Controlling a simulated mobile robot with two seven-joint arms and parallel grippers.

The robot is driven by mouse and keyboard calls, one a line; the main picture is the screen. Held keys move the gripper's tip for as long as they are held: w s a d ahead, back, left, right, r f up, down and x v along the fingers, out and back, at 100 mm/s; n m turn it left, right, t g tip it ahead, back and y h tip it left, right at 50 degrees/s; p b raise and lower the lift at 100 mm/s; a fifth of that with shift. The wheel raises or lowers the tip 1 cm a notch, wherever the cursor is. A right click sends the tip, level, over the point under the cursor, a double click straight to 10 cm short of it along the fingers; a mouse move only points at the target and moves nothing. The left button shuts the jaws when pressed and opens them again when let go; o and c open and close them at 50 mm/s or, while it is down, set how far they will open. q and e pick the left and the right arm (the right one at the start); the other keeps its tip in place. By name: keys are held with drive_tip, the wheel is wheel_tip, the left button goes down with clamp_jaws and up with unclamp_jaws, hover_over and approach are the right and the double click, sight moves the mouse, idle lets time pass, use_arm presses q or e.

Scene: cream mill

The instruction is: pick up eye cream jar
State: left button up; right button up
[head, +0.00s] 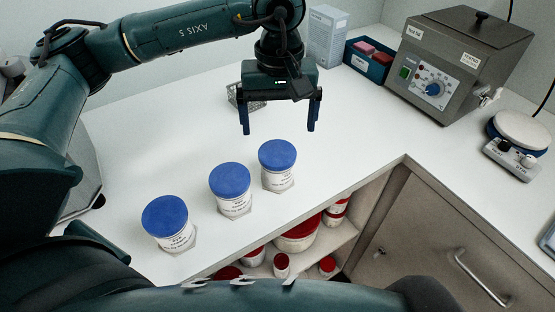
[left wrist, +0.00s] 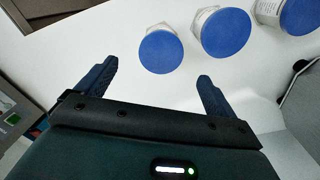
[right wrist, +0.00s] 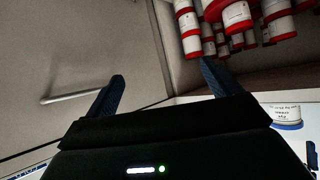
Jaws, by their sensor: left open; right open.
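Three white jars with blue lids stand upright in a slanting row on the white counter: a left jar (head: 165,215), a middle jar (head: 230,177) and a right jar (head: 277,155). Their labels are too small to read, so I cannot tell which holds eye cream. My left gripper (head: 280,128) is open and empty, fingers down, above the counter just behind the right jar. In the left wrist view, the nearest blue lid (left wrist: 161,52) lies just beyond the open fingertips (left wrist: 157,74). My right gripper (right wrist: 162,72) is open and empty, facing the cabinet front.
Red-lidded containers (head: 298,238) stand on an open shelf below the counter, beside a cabinet door with a handle (head: 482,280). A small wire rack (head: 235,97) sits behind my left gripper. A grey heater box (head: 455,65), blue bin (head: 368,62) and round-topped device (head: 520,130) stand at the right.

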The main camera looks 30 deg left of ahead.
sight(278, 153)
use_arm(q)
wheel_tip(278, 153, down, 9)
drive_tip(key=shift+a+f+p, duration=0.1)
drive_tip(key=shift+p, duration=0.9)
drive_tip(key=c, duration=1.2)
drive_tip(key=shift+o, duration=0.2)
